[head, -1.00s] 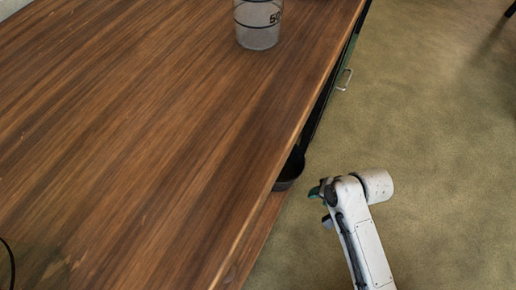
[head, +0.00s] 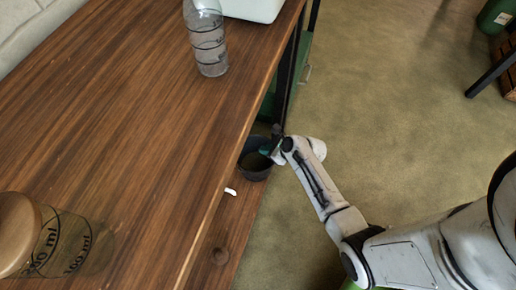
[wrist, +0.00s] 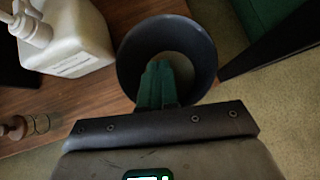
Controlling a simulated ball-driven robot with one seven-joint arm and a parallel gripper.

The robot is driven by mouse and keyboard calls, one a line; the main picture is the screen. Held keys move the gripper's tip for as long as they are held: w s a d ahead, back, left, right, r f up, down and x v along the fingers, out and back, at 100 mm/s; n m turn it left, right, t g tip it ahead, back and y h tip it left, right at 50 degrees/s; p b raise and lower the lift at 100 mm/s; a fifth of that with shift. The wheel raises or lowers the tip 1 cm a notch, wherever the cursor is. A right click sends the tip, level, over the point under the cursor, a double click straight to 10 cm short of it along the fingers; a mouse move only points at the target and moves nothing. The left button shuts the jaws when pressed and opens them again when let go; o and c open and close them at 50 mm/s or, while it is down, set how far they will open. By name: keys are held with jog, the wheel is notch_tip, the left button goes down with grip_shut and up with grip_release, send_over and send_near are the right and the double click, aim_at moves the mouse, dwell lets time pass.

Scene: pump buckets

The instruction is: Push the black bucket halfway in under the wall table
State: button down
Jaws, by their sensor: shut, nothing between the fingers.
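The black bucket (head: 255,171) stands on the lower wooden board under the edge of the wall table (head: 130,135). Part of it is hidden by the tabletop in the head view, and its open top shows. In the wrist view the bucket (wrist: 202,47) is seen from above, with its round rim and inside visible. My gripper (head: 268,150) is at the bucket's right side rim in the head view. Its green fingers (wrist: 161,80) are shut and empty, overlapping the bucket's near rim and opening in the wrist view. I cannot tell whether they touch it.
A white pump bottle (wrist: 68,40) stands left of the bucket on the lower board. A dark table leg (wrist: 270,50) is close on its right. A clear bottle (head: 208,45) and a wooden-lidded jar (head: 50,240) stand on the tabletop. The floor (head: 400,120) to the right is open.

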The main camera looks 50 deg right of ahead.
jog(key=w+a+f+b, duration=0.1)
jog(key=w+f+b, duration=0.5)
jog(key=w, duration=0.3)
jog(key=shift+w+a, duration=0.25)
jog(key=shift+w, duration=0.05)
jog(key=shift+r, duration=0.1)
